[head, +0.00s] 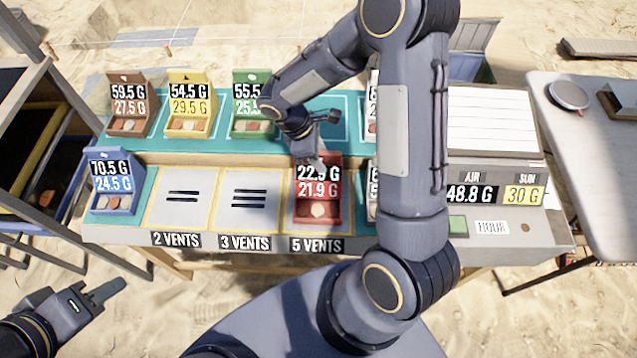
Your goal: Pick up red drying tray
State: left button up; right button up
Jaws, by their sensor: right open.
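The red drying tray (304,210) stands on the square marked "5 VENTS" at the front of the bench. Its upright back carries a black label, partly covered, and a red label reading 21.9 G; pale and reddish pieces lie inside. My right gripper (319,156) is open at the top of the tray's back, with a finger in front of the black label. Whether it touches the tray cannot be told. My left gripper (112,290) is low at the left, off the bench, and its opening is unclear.
Brown (131,125), yellow (188,124) and green (252,125) trays stand in the back row. A blue tray (116,203) is front left. The "2 VENTS" (182,215) and "3 VENTS" (248,215) squares are empty. My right arm hides trays right of the red one.

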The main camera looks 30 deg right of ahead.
jog(key=shift+f, duration=0.2)
dwell(0.3)
grip_shut()
